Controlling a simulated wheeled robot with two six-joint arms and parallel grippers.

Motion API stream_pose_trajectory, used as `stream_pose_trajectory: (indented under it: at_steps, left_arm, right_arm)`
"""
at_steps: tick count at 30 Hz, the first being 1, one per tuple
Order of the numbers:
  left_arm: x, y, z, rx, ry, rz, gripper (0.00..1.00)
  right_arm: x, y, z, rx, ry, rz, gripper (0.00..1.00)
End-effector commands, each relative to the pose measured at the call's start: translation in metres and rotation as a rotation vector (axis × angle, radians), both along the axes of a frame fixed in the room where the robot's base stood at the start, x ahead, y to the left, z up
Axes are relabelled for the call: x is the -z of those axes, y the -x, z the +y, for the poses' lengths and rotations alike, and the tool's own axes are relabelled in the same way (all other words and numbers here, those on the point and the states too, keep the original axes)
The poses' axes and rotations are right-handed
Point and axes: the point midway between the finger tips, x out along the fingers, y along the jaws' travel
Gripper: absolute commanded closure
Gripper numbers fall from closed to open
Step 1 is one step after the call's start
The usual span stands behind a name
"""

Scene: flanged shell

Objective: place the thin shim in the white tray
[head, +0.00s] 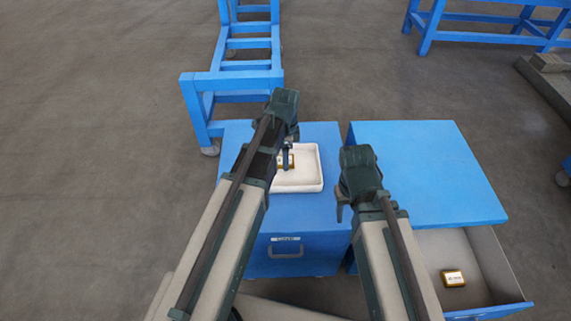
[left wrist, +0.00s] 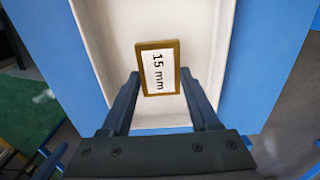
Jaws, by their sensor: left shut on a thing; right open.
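The white tray (head: 306,187) stands on the left blue cabinet, and its pale floor (left wrist: 112,50) fills much of the left wrist view. My left gripper (head: 287,160) is over the tray and shut on a gold-edged shim with a white face reading "15 mm" (left wrist: 158,68). I cannot tell whether the shim touches the tray floor. A second gold-edged block (head: 453,278) with a white label lies in the open drawer at the lower right. Its label is too small to read. My right gripper (head: 341,209) is open and empty, between the two cabinets.
The left blue cabinet (head: 300,250) has a closed drawer with a handle. The right blue cabinet (head: 425,170) has a bare top, with its drawer (head: 480,250) pulled out. Blue racks (head: 235,80) stand behind. Grey floor is open at the left.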

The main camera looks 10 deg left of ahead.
Motion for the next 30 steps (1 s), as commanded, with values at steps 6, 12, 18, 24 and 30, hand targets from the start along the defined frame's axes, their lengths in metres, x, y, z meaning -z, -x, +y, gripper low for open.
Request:
stream_pose_trajectory:
  at_steps: [6, 12, 18, 24, 30]
  left_arm:
    - [0.007, 0.000, 0.000, 0.000, 0.000, 0.000, 1.00]
    - [0.031, 0.000, 0.000, 0.000, 0.000, 0.000, 1.00]
    - [0.036, 0.000, 0.000, 0.000, 0.000, 0.000, 1.00]
    - [0.036, 0.000, -0.001, 0.000, 0.000, 0.000, 1.00]
    - [0.038, 0.000, -0.001, 0.000, 0.000, 0.000, 0.22]
  right_arm:
    - [0.007, 0.000, 0.000, 0.000, 0.000, 0.000, 0.50]
    - [0.031, 0.000, 0.000, 0.000, 0.000, 0.000, 0.50]
    - [0.036, 0.000, 0.000, 0.000, 0.000, 0.000, 0.50]
    - [0.036, 0.000, 0.000, 0.000, 0.000, 0.000, 0.50]
    - [0.038, 0.000, 0.000, 0.000, 0.000, 0.000, 0.50]
